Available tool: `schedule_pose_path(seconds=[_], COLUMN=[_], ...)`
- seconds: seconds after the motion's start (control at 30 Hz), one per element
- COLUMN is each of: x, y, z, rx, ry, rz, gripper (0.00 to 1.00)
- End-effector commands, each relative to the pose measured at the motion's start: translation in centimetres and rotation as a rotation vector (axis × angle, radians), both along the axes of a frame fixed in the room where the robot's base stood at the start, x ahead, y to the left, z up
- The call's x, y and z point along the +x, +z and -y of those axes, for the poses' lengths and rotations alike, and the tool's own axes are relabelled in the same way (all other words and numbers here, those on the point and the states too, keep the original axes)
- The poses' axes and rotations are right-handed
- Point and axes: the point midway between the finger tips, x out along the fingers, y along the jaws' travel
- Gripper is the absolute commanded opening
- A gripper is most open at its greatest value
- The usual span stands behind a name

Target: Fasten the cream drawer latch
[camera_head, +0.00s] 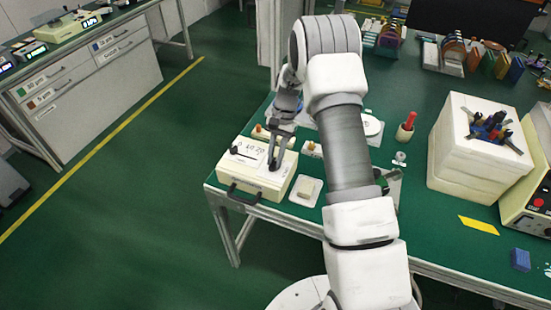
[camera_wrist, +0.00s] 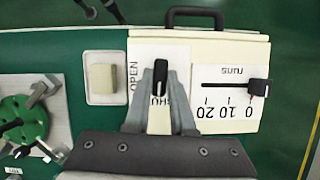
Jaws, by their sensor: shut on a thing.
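The cream drawer unit (camera_head: 262,185) sits at the near left corner of the green bench, with a black pull handle on its front. The handle (camera_wrist: 196,13) also shows at the top of the wrist view. The black latch (camera_wrist: 160,75) stands on a white plate on the unit's top, beside a printed OPEN; a second word, partly hidden, shows "SHU". My gripper (camera_wrist: 159,92) is shut on the latch, one grey finger on each side. In the head view my gripper (camera_head: 275,158) reaches down onto the unit's top. The latch's lower part is hidden between the fingers.
A black slider (camera_wrist: 259,87) on a RUNS scale sits beside the latch, at 0. A small beige block on a white plate (camera_wrist: 103,77) lies on the other side. A green round fixture (camera_wrist: 22,120) is further left. White foam boxes (camera_head: 465,155) stand to the right.

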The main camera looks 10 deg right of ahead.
Motion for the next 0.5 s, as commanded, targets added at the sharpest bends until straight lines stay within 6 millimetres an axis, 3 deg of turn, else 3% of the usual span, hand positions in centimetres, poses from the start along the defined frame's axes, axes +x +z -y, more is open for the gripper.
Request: schedule_pose_path(seconds=[0.5], x=[0.04], y=[0.04], z=[-0.04], rx=[0.000], ry=[0.093], rz=[0.001], gripper=[0.00])
